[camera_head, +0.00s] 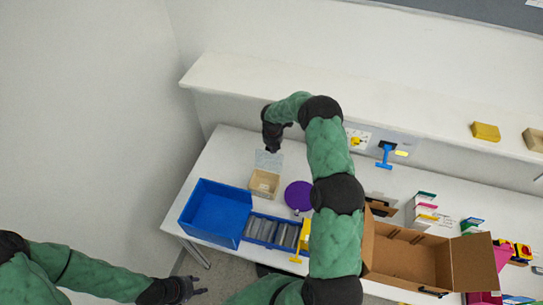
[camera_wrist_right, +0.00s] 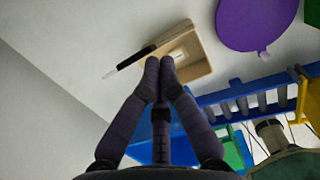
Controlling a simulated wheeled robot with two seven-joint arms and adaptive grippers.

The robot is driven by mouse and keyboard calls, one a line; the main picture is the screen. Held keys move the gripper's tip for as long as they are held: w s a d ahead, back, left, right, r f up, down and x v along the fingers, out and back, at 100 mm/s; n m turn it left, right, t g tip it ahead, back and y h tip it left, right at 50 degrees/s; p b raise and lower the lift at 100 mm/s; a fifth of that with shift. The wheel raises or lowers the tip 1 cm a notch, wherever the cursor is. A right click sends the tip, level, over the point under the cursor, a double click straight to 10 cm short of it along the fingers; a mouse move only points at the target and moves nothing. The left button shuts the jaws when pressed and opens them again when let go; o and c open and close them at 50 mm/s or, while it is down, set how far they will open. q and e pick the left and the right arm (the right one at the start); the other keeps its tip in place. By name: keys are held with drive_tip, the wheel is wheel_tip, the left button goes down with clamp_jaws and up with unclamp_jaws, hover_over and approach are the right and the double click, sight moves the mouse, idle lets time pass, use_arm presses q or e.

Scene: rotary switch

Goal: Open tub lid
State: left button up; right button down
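The tub is a small tan box (camera_head: 264,184) on the table, with its clear lid (camera_head: 268,160) standing raised at its back edge. In the right wrist view the tub (camera_wrist_right: 198,52) lies beyond the fingertips, with the lid seen nearly edge-on (camera_wrist_right: 128,62). My right gripper (camera_head: 273,148) is above and behind the tub, near the raised lid. In the right wrist view its fingertips (camera_wrist_right: 160,63) are together with nothing between them. Whether they touch the lid cannot be told. My left gripper (camera_head: 200,286) is empty, fingers apart, off the table at the lower left.
A blue bin (camera_head: 215,212) and a blue rack (camera_head: 270,231) lie in front of the tub. A purple disc (camera_head: 298,195) is to its right. An open cardboard box (camera_head: 410,258) stands further right. A shelf (camera_head: 230,82) runs along the wall behind.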

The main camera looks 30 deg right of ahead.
drive_tip(key=shift+w+d, duration=0.25)
drive_tip(key=shift+d, duration=0.05)
drive_tip(key=shift+w+d+r, duration=0.1)
drive_tip(key=shift+d+r, duration=0.05)
drive_tip(key=shift+r, duration=0.05)
drive_tip(key=shift+w+r, duration=0.15)
drive_tip(key=shift+r, duration=0.45)
drive_tip(key=r, duration=0.3)
drive_tip(key=s+a+r, duration=0.1)
drive_tip(key=r, duration=0.1)
drive_tip(key=shift+s+r, duration=0.1)
drive_tip(key=shift+r, duration=0.25)
drive_tip(key=shift+a, duration=0.1)
